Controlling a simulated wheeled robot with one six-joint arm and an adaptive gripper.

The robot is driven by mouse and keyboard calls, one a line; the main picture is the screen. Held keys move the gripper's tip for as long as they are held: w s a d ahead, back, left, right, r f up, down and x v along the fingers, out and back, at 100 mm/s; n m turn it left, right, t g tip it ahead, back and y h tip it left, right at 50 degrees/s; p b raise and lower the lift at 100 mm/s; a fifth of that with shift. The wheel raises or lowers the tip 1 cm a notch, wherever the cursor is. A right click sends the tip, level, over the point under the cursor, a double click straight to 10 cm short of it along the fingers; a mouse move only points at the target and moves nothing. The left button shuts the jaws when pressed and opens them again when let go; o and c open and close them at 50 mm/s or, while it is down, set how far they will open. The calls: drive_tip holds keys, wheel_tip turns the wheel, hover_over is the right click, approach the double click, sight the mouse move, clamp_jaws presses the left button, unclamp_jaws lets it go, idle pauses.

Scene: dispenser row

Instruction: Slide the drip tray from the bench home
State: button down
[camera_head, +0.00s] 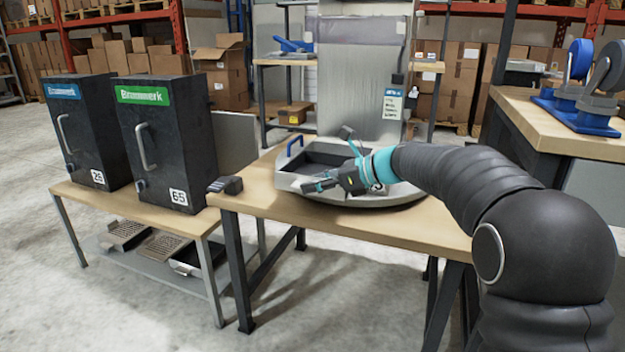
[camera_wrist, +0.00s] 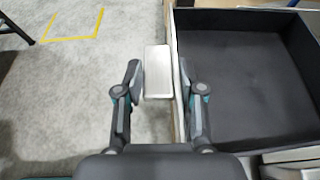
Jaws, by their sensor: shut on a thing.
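A grey metal tray (camera_head: 290,183) with a dark, empty inside lies on the wooden bench, over a rounded grey base. I take it as the drip tray. A blue handle (camera_head: 294,145) stands at its far left. In the wrist view the tray's dark floor (camera_wrist: 245,85) fills the right side. My gripper (camera_head: 334,160) is at the tray's near side. In the wrist view my gripper (camera_wrist: 160,80) has a pale metal piece (camera_wrist: 158,72) between its fingers, beside the tray's wall. How this piece joins the tray is hidden. The right finger overlaps the wall.
Two dark dispensers (camera_head: 84,125) (camera_head: 160,140) stand on a lower bench at left, with several grates and trays (camera_head: 160,245) on its shelf. A small dark block (camera_head: 226,185) lies at the bench's left edge. A tall metal panel (camera_head: 355,85) rises behind the tray.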

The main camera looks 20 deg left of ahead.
drive_tip(key=shift+w+d+p, duration=0.15)
drive_tip(key=shift+w+p, duration=1.05)
drive_tip(key=shift+w, duration=0.4)
drive_tip(key=shift+f, duration=0.3)
drive_tip(key=shift+w+p, duration=0.2)
drive_tip(key=shift+p, duration=0.35)
drive_tip(key=shift+w+d+p, duration=0.1)
drive_tip(key=shift+w+p, duration=0.25)
drive_tip(key=shift+w, duration=0.05)
drive_tip(key=shift+w+p, duration=0.3)
drive_tip(key=shift+p, duration=0.1)
drive_tip(key=shift+w+d+p, duration=0.1)
drive_tip(key=shift+w+p, duration=0.25)
drive_tip(key=shift+w+d+p, duration=0.2)
drive_tip(key=shift+w+p, duration=0.65)
drive_tip(key=shift+w, duration=0.05)
drive_tip(key=shift+r, duration=0.1)
